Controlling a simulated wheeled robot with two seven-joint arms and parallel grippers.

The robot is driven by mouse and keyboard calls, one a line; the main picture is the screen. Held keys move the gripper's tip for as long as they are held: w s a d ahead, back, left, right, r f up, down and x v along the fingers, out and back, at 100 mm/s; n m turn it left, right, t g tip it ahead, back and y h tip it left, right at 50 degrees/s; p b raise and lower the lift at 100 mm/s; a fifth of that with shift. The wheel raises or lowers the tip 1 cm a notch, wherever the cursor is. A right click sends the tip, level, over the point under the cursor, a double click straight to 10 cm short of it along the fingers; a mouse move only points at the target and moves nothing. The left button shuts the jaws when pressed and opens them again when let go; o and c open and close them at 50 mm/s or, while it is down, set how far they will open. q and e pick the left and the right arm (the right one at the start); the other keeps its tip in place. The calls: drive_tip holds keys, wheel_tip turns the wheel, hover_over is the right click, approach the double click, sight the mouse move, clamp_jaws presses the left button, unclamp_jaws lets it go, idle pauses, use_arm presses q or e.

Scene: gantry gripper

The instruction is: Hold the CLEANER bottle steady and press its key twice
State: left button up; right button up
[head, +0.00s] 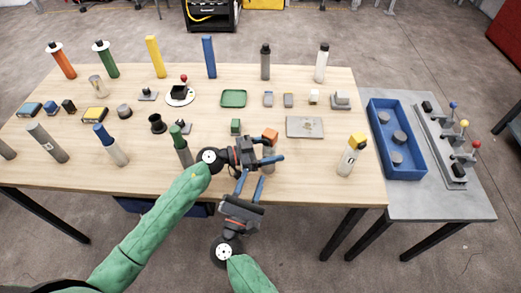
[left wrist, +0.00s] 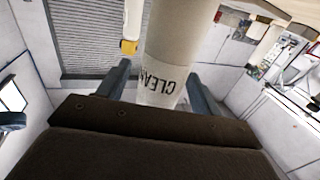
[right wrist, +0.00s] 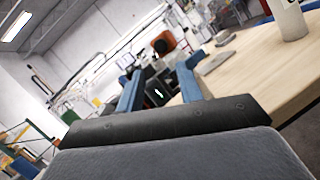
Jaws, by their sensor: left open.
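The CLEANER bottle (left wrist: 165,60) stands between the two blue fingers of my left gripper (left wrist: 160,85), its lettering upside down in the left wrist view. A gap shows at the finger on the right; contact at the other finger is unclear. In the head view the bottle's orange top (head: 270,135) rises above my left gripper (head: 268,151), which hides much of the body. My left gripper is open around it. My right gripper (head: 249,186) is open and empty, lower and nearer the front edge; its spread fingers (right wrist: 160,86) also show in the right wrist view.
A yellow-topped bottle (head: 350,158) stands to the right and a green-topped bottle (head: 182,148) to the left. A grey plate (head: 304,127) lies behind on the wooden table (head: 220,184). A blue tray (head: 376,120) sits on the side table. The front table strip is fairly clear.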

use_arm(q)
drive_tip(key=shift+w+d, duration=0.2)
drive_tip(key=shift+d, duration=0.35)
drive_tip(key=c, duration=1.3)
drive_tip(key=shift+o, duration=0.2)
use_arm(e)
clamp_jaws()
